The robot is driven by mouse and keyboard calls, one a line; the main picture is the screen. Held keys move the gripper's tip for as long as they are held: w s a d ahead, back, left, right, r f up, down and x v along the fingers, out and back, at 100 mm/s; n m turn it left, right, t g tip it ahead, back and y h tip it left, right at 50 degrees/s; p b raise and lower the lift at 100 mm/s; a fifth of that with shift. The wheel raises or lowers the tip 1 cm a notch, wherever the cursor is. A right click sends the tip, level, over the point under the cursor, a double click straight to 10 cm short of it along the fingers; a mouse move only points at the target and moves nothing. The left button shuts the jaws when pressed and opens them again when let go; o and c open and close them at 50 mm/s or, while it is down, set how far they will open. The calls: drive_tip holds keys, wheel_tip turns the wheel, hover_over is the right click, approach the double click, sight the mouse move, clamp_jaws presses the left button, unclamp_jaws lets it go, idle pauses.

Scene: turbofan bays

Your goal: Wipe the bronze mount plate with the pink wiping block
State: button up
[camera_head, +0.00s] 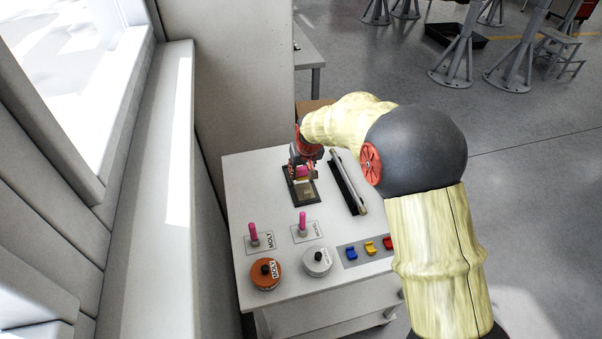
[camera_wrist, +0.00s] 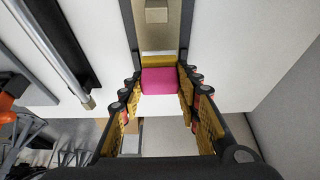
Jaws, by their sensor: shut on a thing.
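The pink wiping block (camera_wrist: 159,82) sits between the fingers of my gripper (camera_head: 303,174) and shows in both views. My gripper is shut on it, with a yellow finger pad on each side in the wrist view. The bronze mount plate (camera_head: 304,191) lies in a dark frame on the white bench top, below my gripper in the head view. In the wrist view the plate (camera_wrist: 158,37) runs up from the block and bears a small tan raised piece. The block is over or at the plate's far end; I cannot tell whether they touch.
A dark slot with a grey bar (camera_head: 349,184) lies right of the plate. Two pink-handled tools (camera_head: 253,232) stand in front, with an orange tin (camera_head: 266,273), a grey-white tin (camera_head: 317,261) and coloured clips (camera_head: 370,248). A wall (camera_head: 223,84) stands left and behind.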

drive_tip(key=shift+s+r+p, duration=0.1)
drive_tip(key=shift+r+p, duration=1.35)
drive_tip(key=shift+r, duration=1.2)
